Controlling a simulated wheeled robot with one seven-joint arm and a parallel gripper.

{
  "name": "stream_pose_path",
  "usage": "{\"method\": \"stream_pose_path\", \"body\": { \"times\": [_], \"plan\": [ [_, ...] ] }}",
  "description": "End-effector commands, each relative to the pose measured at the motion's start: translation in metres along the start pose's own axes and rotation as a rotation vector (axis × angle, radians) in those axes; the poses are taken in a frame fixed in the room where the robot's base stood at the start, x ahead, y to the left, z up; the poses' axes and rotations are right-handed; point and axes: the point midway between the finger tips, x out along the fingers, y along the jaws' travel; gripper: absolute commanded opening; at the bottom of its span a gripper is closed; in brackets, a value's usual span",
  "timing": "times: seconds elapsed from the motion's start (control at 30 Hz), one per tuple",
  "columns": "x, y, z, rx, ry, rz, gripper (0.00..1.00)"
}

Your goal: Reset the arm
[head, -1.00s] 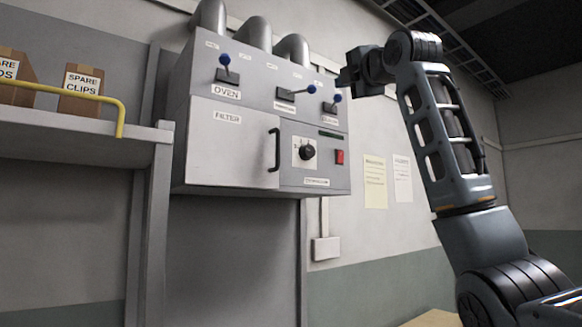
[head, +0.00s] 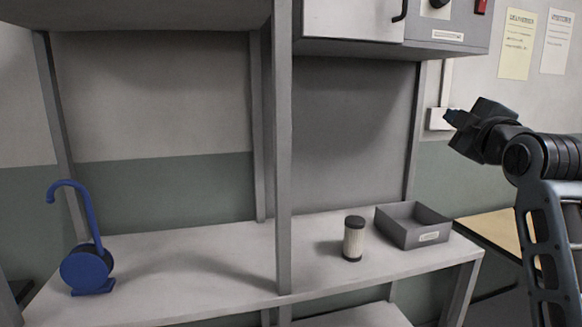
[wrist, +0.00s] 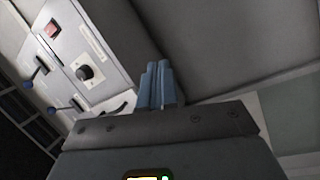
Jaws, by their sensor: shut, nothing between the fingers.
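My gripper (head: 449,117) is at the right of the head view, in the air in front of the wall. Its fingers are together and empty; they also show in the wrist view (wrist: 157,84). My arm is folded, with the gripper pointing left. In the wrist view the machine panel (wrist: 85,50) with a knob, a red switch and blue-tipped levers is beyond the fingers, tilted in the picture. I cannot tell how far the fingers are from the panel.
A grey upright post (head: 284,150) stands at the bench front. A tan surface (head: 492,230) is at the right. The bench between device and cylinder is mostly clear.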

Motion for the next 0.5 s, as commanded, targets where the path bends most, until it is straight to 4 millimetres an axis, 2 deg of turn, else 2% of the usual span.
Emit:
{"method": "stream_pose_path", "body": {
  "times": [0.03, 0.2, 0.37, 0.5],
  "plan": [
    [-0.011, -0.03, 0.007, 0.044, -0.008, -0.017, 0.0],
    [-0.053, -0.106, 0.024, 0.186, -0.029, -0.042, 0.0],
    [-0.102, -0.17, 0.036, 0.313, -0.055, -0.065, 0.0],
    [-0.151, -0.218, 0.043, 0.416, -0.081, -0.084, 0.0]
  ]
}}
